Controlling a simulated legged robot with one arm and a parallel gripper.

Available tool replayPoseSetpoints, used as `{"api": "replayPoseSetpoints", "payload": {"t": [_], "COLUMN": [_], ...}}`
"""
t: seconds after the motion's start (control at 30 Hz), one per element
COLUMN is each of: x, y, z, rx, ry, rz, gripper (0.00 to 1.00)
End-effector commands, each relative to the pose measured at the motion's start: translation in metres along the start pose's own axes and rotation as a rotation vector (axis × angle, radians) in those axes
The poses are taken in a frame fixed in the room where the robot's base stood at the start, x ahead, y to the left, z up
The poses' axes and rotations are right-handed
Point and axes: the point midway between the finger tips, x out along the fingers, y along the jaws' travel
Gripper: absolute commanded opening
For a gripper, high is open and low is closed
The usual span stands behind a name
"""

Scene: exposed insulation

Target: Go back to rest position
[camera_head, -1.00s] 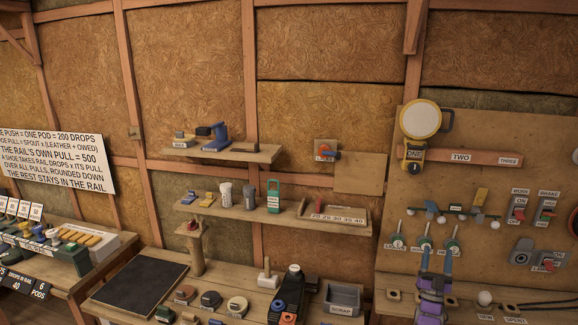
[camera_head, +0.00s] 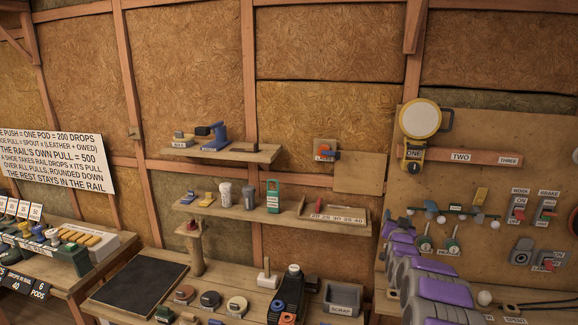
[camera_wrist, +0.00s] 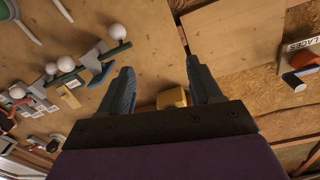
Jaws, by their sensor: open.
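My gripper (camera_wrist: 161,80) shows in the wrist view with its two dark fingers spread apart and nothing held between them. A yellow block (camera_wrist: 172,97) shows beyond the gap between the fingers, partly cut off by the gripper body. My purple and grey arm fills the lower right of the head view, in front of the pegboard (camera_head: 472,135). I cannot make out the fingers in the head view.
Green-handled tools (camera_head: 452,246) and switches (camera_head: 518,208) sit beside my arm. Shelves (camera_head: 290,212) stand left of it, above a bench with a dark mat (camera_head: 135,283) and a scrap bin (camera_head: 342,298).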

Motion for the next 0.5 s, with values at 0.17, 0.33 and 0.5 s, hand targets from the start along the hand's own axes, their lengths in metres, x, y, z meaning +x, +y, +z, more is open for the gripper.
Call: {"api": "replayPoseSetpoints", "payload": {"t": [0.17,0.33,0.5], "x": [-0.042,-0.096,-0.164], "y": [-0.037,-0.065,-0.085], "z": [-0.003,0.003,0.008], "rx": [-0.013,-0.041,-0.084], "ry": [-0.204,-0.403,-0.596], "rz": [-0.016,-0.032,-0.048], "gripper": [0.64,0.64,0.64]}}
